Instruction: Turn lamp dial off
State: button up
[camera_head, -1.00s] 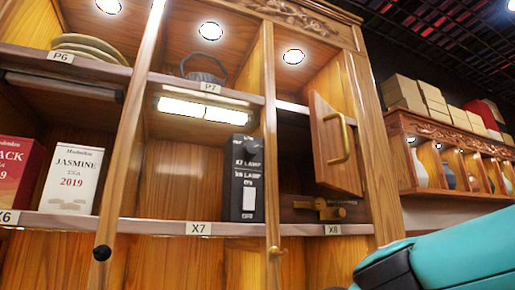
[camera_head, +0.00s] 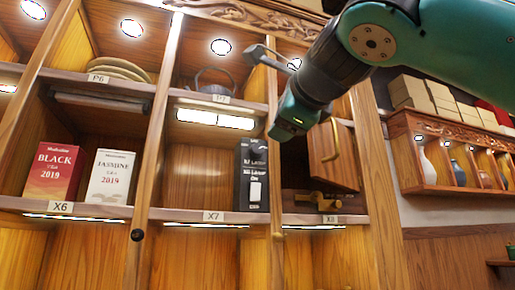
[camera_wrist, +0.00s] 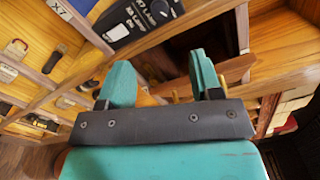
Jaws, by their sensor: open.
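A tall black box (camera_head: 254,176) stands at the right of compartment X7, with white lettering that seems to name X7 and X8 lamps and a pale square low on its front. A dark round part that may be the dial (camera_head: 253,148) is near its top; its setting is too small to read. The box also shows at the top of the wrist view (camera_wrist: 135,22), with pale round or square parts on its face. My gripper (camera_head: 290,120) is above and right of the box, in front of compartment X8. Its two teal fingers (camera_wrist: 162,80) are apart, with nothing between them.
A lit lamp strip (camera_head: 215,118) hangs under the shelf above X7. Brass fittings (camera_head: 320,202) lie in X8. Tea boxes (camera_head: 110,177) stand in X6. A wooden post (camera_head: 275,150) divides X7 from X8.

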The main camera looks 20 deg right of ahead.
aim_at(258, 148)
jog(key=w+p, duration=0.5)
jog(key=w, duration=0.9)
jog(key=shift+w+d, duration=0.1)
jog(key=shift+w+f+p, duration=0.1)
jog(key=shift+w+p, duration=0.3)
jog(key=shift+w, duration=0.3)
jog(key=c, duration=0.9)
